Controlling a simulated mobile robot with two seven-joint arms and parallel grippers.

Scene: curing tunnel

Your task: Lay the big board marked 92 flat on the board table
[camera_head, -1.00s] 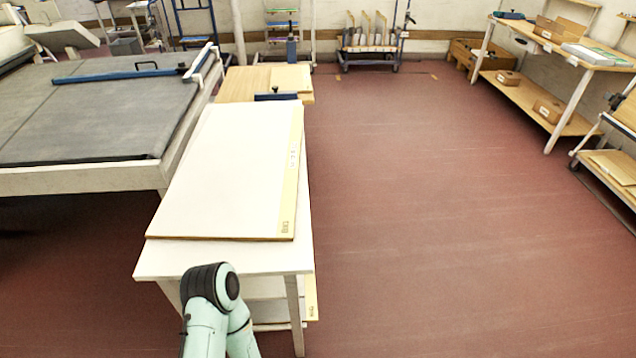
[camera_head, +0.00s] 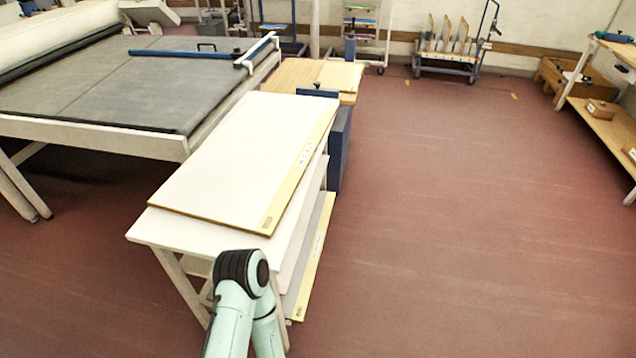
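A big white board (camera_head: 245,155) with a yellow strip along its right edge lies flat on a white table (camera_head: 150,228). Small dark marks on the strip are too small to read, so I cannot tell whether it is board 92. Another board with a yellow strip (camera_head: 316,262) sits lower down, under the tabletop on the right side. One of my mint-green arm links with a black joint shows in front of the table's near end. Neither of my grippers is in view.
A large grey-topped table (camera_head: 100,88) with a blue bar (camera_head: 185,54) stands at the left. A wooden-topped surface (camera_head: 312,78) adjoins the white table's far end. A cart with upright panels (camera_head: 450,45) and a workbench (camera_head: 600,110) stand beyond. The red floor (camera_head: 450,210) on the right is clear.

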